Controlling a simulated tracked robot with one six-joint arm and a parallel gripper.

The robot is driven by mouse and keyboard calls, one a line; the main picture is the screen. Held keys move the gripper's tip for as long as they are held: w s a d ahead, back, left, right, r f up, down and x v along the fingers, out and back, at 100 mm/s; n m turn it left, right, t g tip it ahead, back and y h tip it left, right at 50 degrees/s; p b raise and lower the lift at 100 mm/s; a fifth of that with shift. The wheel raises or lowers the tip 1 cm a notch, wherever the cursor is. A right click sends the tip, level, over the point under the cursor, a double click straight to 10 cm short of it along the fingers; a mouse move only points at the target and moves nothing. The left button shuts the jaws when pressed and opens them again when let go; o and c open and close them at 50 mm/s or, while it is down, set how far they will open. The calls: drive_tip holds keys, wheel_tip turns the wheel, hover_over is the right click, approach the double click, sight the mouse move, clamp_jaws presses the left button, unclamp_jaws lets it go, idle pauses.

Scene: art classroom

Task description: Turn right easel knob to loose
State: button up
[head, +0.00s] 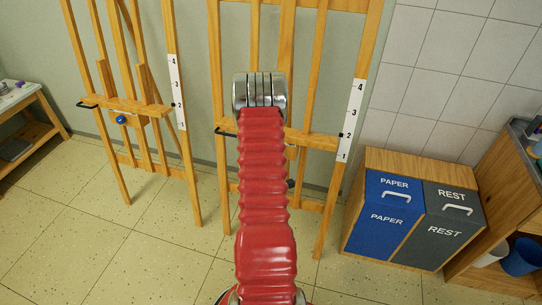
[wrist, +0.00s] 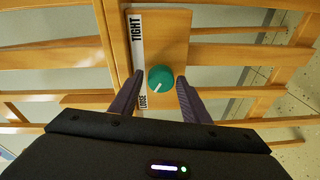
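The right easel (head: 327,141) stands behind my arm in the head view, where my arm hides its knob. In the wrist view its green knob (wrist: 164,74) sits on a wooden board (wrist: 175,30) beside a white strip marked TIGHT at the top and LOOSE at the bottom. The knob's white pointer line slants down and left, toward the LOOSE end. My gripper (wrist: 160,77) is open, with one dark finger on each side of the knob. Small gaps seem to show between fingers and knob; contact is unclear. The head view does not show my gripper.
The left easel (head: 143,106) has a blue knob (head: 121,119). Blue PAPER (head: 387,215) and grey REST (head: 447,228) bins stand at the right, near a wooden cabinet (head: 500,210). A small table (head: 40,100) is at the far left. The tiled floor (head: 100,250) at front left is clear.

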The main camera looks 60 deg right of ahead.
drive_tip(key=shift+o, duration=0.9)
drive_tip(key=shift+a, duration=0.15)
drive_tip(key=v, duration=1.3)
drive_tip(key=shift+a, duration=0.3)
drive_tip(key=shift+s, duration=0.1)
